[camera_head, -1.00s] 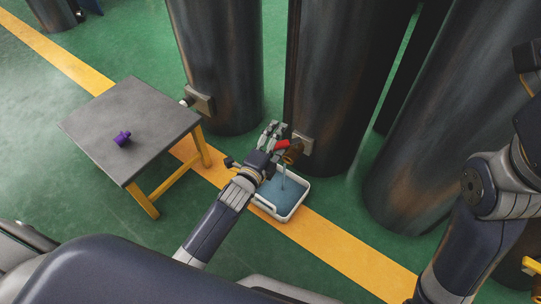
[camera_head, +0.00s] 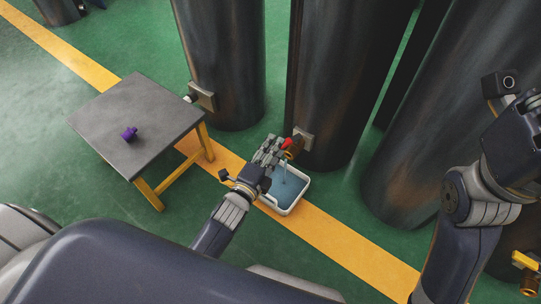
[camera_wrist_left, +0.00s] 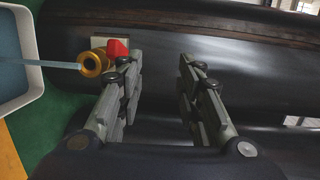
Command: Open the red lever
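The red lever (camera_head: 288,143) sits on a brass valve (camera_head: 296,149) low on a dark cylinder. In the left wrist view the red lever (camera_wrist_left: 118,48) is at the upper left, behind the left-hand finger and outside the finger gap. A pale blue stream runs from the brass valve (camera_wrist_left: 92,63) into a white tray (camera_wrist_left: 36,48). My left gripper (camera_head: 270,147) is just left of the lever in the head view. In the left wrist view its fingers (camera_wrist_left: 156,64) are apart with nothing between them. Whether a finger touches the lever is unclear. My right gripper's fingers are out of view.
The white tray (camera_head: 301,198) holds blue liquid on the floor below the valve. A grey table (camera_head: 110,110) with a purple object (camera_head: 129,134) stands at the left. Large dark cylinders (camera_head: 335,90) fill the back. A yellow lever (camera_head: 527,262) shows at lower right.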

